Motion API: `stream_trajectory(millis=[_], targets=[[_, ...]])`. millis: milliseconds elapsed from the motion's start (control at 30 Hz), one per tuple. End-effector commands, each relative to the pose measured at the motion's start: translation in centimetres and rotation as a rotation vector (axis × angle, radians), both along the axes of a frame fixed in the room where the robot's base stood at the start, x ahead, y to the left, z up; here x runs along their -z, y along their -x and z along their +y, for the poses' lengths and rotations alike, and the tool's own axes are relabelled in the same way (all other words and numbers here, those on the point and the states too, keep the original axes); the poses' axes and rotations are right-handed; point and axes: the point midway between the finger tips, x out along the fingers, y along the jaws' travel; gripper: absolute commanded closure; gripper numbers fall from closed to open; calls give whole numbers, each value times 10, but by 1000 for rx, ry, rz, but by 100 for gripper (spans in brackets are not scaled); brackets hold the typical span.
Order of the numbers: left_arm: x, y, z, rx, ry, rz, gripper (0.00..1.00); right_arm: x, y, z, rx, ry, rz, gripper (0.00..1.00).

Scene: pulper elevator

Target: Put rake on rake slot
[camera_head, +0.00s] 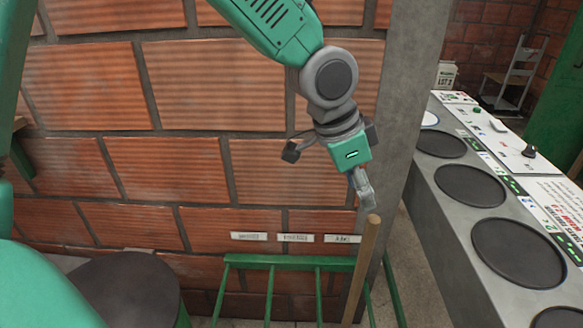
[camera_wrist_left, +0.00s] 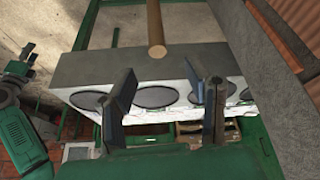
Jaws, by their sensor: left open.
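A wooden pole (camera_head: 364,262), which looks like the rake's handle, stands nearly upright at the right end of a green rack (camera_head: 265,261). Its lower end is out of view, so I cannot tell whether it sits in a slot. My left gripper (camera_head: 364,190) is just above the pole's top end, pointing down. In the left wrist view, my left gripper (camera_wrist_left: 162,82) has its fingers apart with nothing between them. The pole (camera_wrist_left: 155,30) shows beyond the fingertips there, apart from them. Part of my other arm appears at that view's left edge, its fingers unclear.
Small white labels (camera_head: 298,238) are on the brick wall above the rack. A concrete pillar (camera_head: 405,110) stands close to the right of the pole. A grey counter (camera_head: 437,215) with round black plates and a control panel is further right.

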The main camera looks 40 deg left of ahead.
Motion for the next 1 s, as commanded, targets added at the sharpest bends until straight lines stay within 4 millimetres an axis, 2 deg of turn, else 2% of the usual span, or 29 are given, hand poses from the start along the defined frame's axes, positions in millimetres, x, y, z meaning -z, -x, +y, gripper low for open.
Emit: stream_trajectory(millis=[67,133,167,233,267,367,400,467,500,600,700,800,900,1000], targets=[[1,0,0,-1,0,2,56,0,0,0,0,0,0,60],[10,2,0,-10,4,14,56,0,0,0,0,0,0,60],[18,4,0,-19,9,26,56,0,0,0,0,0,0,60],[50,14,1,-61,24,69,56,0,0,0,0,0,0,60],[68,20,2,-87,33,93,56,0,0,0,0,0,0,60],[143,53,9,-215,55,188,56,0,0,0,0,0,0,60],[174,71,15,-278,55,225,56,0,0,0,0,0,0,60],[215,102,27,-372,44,269,56,0,0,0,0,0,0,60],[239,123,36,-433,30,290,56,0,0,0,0,0,0,60],[284,176,61,-562,-24,323,56,0,0,0,0,0,0,60],[309,217,84,-648,-82,328,56,0,0,0,0,0,0,60],[321,243,100,-696,-125,322,56,0,0,0,0,0,0,60],[325,254,108,-719,-145,314,56,0,0,0,0,0,0,60],[325,256,109,-724,-149,311,56,0,0,0,0,0,0,60]])
